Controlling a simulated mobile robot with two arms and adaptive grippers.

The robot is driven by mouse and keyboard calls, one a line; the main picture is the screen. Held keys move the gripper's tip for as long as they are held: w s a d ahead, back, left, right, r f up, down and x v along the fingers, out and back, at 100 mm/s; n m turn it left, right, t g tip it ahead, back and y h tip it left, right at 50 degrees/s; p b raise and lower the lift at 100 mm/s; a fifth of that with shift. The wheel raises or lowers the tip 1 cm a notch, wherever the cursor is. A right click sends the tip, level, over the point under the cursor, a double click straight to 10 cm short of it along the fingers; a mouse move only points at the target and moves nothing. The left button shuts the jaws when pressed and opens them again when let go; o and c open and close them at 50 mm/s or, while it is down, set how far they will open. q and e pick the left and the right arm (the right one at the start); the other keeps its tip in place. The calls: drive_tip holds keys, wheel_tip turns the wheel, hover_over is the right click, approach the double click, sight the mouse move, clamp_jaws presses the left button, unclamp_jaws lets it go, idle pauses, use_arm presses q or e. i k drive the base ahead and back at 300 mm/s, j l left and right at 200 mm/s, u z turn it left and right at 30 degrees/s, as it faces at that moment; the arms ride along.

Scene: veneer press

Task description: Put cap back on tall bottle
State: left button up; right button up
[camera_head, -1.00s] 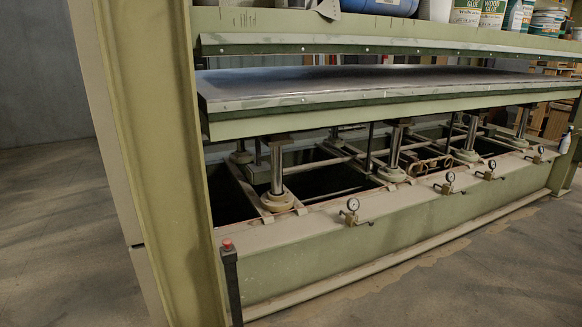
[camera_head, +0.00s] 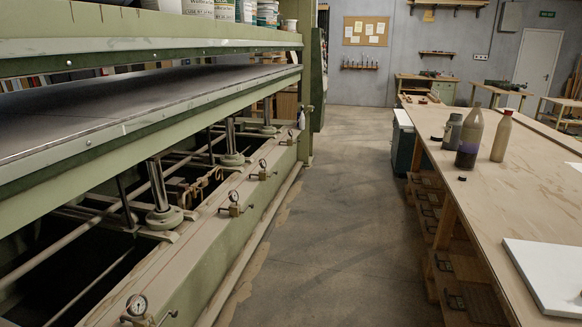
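A tall, see-through bottle with dark purple liquid in its lower part (camera_head: 470,139) stands upright on the wooden workbench at the right. No cap is visible on its top. A small dark cap-like piece (camera_head: 462,179) lies on the bench top in front of it. A beige bottle with a red top (camera_head: 501,137) stands to its right. A shorter grey bottle (camera_head: 453,132) stands just to its left, partly behind it. Neither of my grippers is in view.
The workbench (camera_head: 473,215) has shelves with boxes below its left edge. A white board (camera_head: 550,275) lies on its near part. The green veneer press (camera_head: 235,250) fills the left. A clear floor aisle (camera_head: 335,200) runs between them to the back wall.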

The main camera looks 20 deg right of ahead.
sight(473, 126)
drive_tip(key=i+l+z, duration=0.2)
drive_tip(key=i+z, duration=0.15)
drive_tip(key=i, duration=0.3)
drive_tip(key=i+z, duration=0.35)
drive_tip(key=i, duration=0.3)
drive_tip(key=i+j+z, duration=0.1)
drive_tip(key=i+z, duration=0.25)
drive_tip(key=i, duration=0.3)
drive_tip(key=i+j+z, duration=0.1)
drive_tip(key=i+z, duration=0.2)
drive_tip(key=z, duration=0.15)
drive_tip(key=i+j+z, duration=0.2)
drive_tip(key=z, duration=0.25)
drive_tip(key=i+j+z, duration=0.25)
drive_tip(key=z, duration=0.2)
drive_tip(key=i+j+z, duration=0.2)
drive_tip(key=j+z, duration=0.25)
drive_tip(key=i+j+z, duration=0.1)
drive_tip(key=j+z, duration=0.35)
drive_tip(key=l, duration=0.1)
